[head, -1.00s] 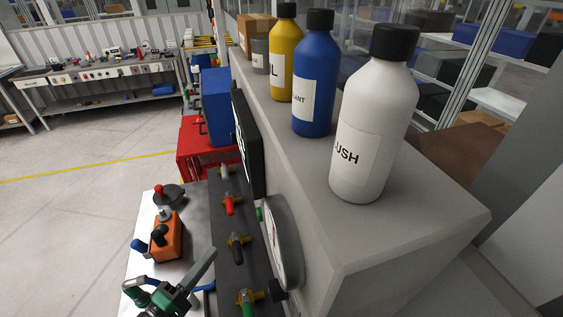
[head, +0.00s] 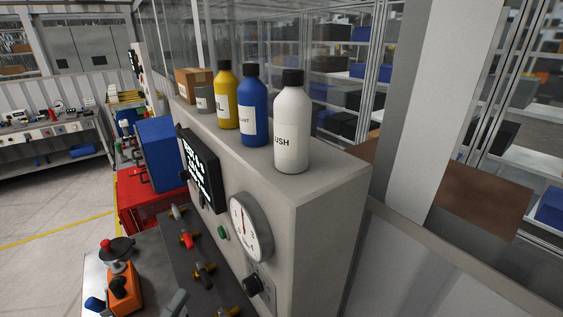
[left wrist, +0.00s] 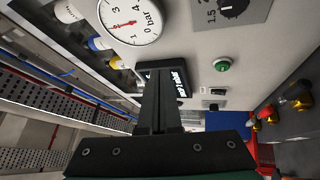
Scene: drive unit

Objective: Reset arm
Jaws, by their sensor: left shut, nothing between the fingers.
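My left gripper (left wrist: 162,80) is shut and empty in the left wrist view, its dark fingers pressed together in front of the grey console wall. The grey console (head: 325,215) carries a round gauge (head: 250,228), also large in the left wrist view (left wrist: 130,17), and a black display (head: 199,172). A green button (left wrist: 222,65) sits near the fingers, apart from them. My right gripper is not in view.
White (head: 292,130), blue (head: 254,108) and yellow (head: 228,98) bottles stand upright on the console top. Several valves, one with a red handle (head: 186,240), line the dark panel below. A red cabinet (head: 140,197) stands behind. Open floor (head: 45,210) lies at the left.

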